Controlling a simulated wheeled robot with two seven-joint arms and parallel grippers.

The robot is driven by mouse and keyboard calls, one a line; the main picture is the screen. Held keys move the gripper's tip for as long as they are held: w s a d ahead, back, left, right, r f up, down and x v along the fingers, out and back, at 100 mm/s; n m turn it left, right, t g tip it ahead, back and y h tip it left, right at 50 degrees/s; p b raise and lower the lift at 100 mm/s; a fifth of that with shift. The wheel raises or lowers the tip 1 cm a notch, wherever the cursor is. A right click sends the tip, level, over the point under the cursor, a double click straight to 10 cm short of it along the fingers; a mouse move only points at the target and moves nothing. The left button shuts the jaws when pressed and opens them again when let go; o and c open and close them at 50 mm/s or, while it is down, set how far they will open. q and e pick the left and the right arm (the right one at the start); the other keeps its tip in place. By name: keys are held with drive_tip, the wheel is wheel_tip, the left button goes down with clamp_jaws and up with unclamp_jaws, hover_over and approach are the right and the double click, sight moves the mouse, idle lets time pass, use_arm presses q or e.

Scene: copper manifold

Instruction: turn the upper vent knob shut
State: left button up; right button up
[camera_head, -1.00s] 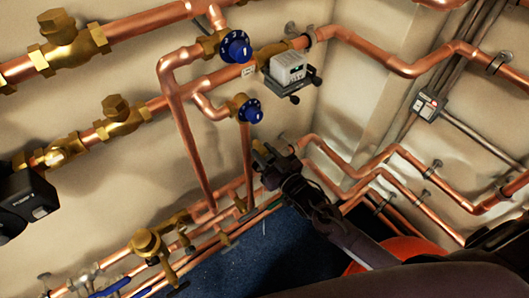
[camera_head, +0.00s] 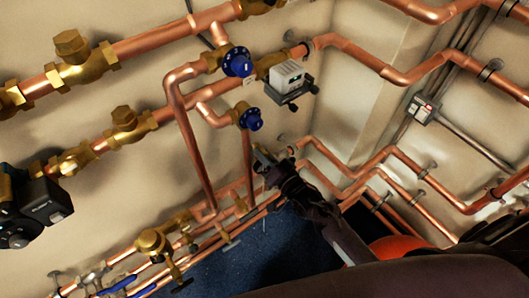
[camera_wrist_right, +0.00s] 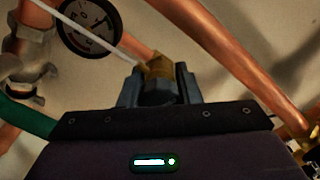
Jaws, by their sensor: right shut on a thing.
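My right gripper (camera_head: 264,160) reaches in from the lower right to the pipes near the wall corner. In the wrist view its fingers (camera_wrist_right: 158,85) are shut on a small brass piece (camera_wrist_right: 160,66), with only its top showing. I cannot tell whether this piece is the upper vent knob; in the head view the gripper hides it. Two blue round knobs, an upper one (camera_head: 238,62) and a lower one (camera_head: 250,118), sit on brass bodies above the gripper, apart from it. My left gripper is not in view.
A round dial gauge (camera_wrist_right: 88,25) and a copper pipe (camera_wrist_right: 235,60) flank the gripper. A black pump-like unit (camera_head: 38,212) is at far left. Blue floor (camera_head: 262,250) lies below the pipes.

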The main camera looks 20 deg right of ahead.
drive_tip(key=m+p, duration=0.1)
drive_tip(key=m, duration=0.2)
drive_tip(key=shift+r+m, duration=0.1)
drive_tip(key=shift+m, duration=0.3)
drive_tip(key=m+p, duration=0.2)
drive_tip(key=m, duration=0.2)
drive_tip(key=shift+m, duration=0.3)
drive_tip(key=m+p, duration=0.2)
drive_tip(key=m, duration=0.2)
drive_tip(key=shift+f+m+p, duration=0.2)
drive_tip(key=shift+m+p, duration=0.35)
drive_tip(key=shift+m, duration=0.95)
drive_tip(key=o, duration=1)
drive_tip(key=shift+c, duration=0.2)
drive_tip(key=v, duration=0.8)
